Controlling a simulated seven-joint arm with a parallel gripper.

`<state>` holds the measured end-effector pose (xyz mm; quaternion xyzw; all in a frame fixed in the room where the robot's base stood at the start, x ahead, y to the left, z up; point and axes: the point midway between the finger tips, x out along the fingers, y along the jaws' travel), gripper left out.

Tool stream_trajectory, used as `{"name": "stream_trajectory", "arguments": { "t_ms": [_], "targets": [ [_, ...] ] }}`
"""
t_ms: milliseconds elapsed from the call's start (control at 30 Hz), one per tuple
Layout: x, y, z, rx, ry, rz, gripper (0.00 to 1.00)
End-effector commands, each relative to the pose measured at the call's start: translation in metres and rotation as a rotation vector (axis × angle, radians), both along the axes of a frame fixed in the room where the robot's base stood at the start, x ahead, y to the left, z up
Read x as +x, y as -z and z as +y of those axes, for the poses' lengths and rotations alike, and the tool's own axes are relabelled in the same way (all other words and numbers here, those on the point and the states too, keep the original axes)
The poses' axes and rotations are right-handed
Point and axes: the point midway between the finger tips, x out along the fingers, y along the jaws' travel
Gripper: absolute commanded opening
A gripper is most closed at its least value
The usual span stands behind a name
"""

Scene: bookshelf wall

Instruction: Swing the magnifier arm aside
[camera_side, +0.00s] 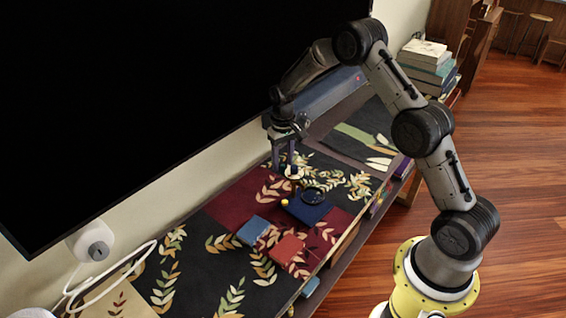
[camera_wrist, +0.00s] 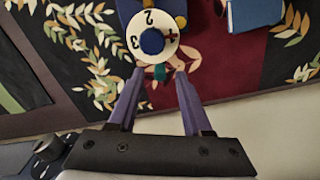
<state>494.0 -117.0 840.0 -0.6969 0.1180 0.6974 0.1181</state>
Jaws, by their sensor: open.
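In the side view a dark ring-shaped magnifier (camera_side: 314,195) sits over a dark blue base (camera_side: 307,211) on the patterned cloth. A small yellow knob (camera_side: 284,202) is at the base's left; it also shows in the wrist view (camera_wrist: 181,21). A white numbered dial (camera_wrist: 138,28) with a blue hub is just ahead of my fingertips in the wrist view. My gripper (camera_wrist: 160,73) is open, its two purple fingers apart with nothing clearly held. In the side view my gripper (camera_side: 283,168) points down behind the base. The magnifier's ring and arm cannot be made out in the wrist view.
A blue block (camera_side: 252,230) and a red block (camera_side: 287,249) lie in front of the base. A large black screen (camera_side: 150,90) hangs close behind the shelf. Books (camera_side: 428,62) are stacked at the far end. Cloth at the near left is mostly clear.

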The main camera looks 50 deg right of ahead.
Motion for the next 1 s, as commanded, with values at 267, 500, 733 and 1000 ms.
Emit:
{"name": "stream_trajectory", "arguments": {
  "t_ms": [267,500,733,1000],
  "targets": [
    [-0.0001,0.009,0.0,0.0,0.0,-0.001,0.49],
    [-0.0001,0.0087,0.0,0.0,0.0,-0.001,0.33],
    [0.0,0.0085,0.0,0.0,0.0,-0.001,0.0],
    [0.0001,0.0083,0.0002,0.0,-0.003,-0.001,0.0]
  ]
}}
